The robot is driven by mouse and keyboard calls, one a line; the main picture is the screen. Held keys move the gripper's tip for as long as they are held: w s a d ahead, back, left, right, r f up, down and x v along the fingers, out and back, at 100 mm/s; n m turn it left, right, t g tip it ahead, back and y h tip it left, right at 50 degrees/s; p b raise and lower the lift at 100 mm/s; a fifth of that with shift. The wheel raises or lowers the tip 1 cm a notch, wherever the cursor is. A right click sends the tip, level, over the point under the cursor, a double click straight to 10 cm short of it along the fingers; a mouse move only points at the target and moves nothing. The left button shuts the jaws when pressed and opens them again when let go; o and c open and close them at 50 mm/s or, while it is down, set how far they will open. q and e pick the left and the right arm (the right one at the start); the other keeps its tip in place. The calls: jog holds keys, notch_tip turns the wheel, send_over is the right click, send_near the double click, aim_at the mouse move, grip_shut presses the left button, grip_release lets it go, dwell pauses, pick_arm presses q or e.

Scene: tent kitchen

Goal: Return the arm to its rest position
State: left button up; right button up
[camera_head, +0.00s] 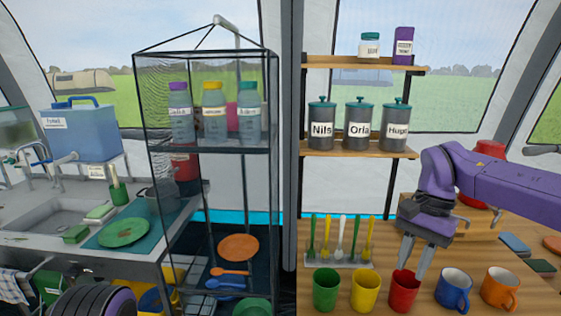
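My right gripper (411,270) comes in from the right on a purple arm and points down over the wooden table (460,262). Its two grey fingers are spread apart, with the tips at the rim of a red cup (404,294). I cannot tell whether they touch the cup or are just above or behind it. The cup stands upright on the table. A dark, purple-trimmed rounded part at the bottom left looks like my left arm; its gripper is not in view.
Green (326,291), yellow (365,292), blue (453,290) and orange (499,288) cups stand in a row with the red one. Behind them is a utensil rack (338,263). Shelves with canisters (360,124) rise behind; a mesh rack (213,148) and sink (40,217) are left.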

jog(key=s+d+f+t+h, duration=0.2)
jog(key=s+d+f+h, duration=0.15)
jog(key=f, duration=0.75)
jog(key=s+d+f+t+h, duration=0.1)
jog(key=s+d+f+h, duration=0.3)
jog(key=f, duration=0.6)
jog(key=d+f+t+h, duration=0.2)
jog(key=f+h, duration=0.3)
jog(key=f, duration=0.6)
jog(key=s+a+f+n+y, duration=0.1)
jog(key=s+f+y, duration=0.1)
jog(key=s, duration=0.5)
jog(key=s+a+f+n+y, duration=0.1)
jog(key=s+a+f+y, duration=0.1)
jog(key=s+f, duration=0.3)
jog(key=s+a+f+y, duration=0.2)
jog(key=s+f+y, duration=0.1)
jog(key=s, duration=0.6)
jog(key=shift+s+f+n, duration=0.2)
jog(key=shift+f+n, duration=0.15)
jog(key=shift+n, duration=0.05)
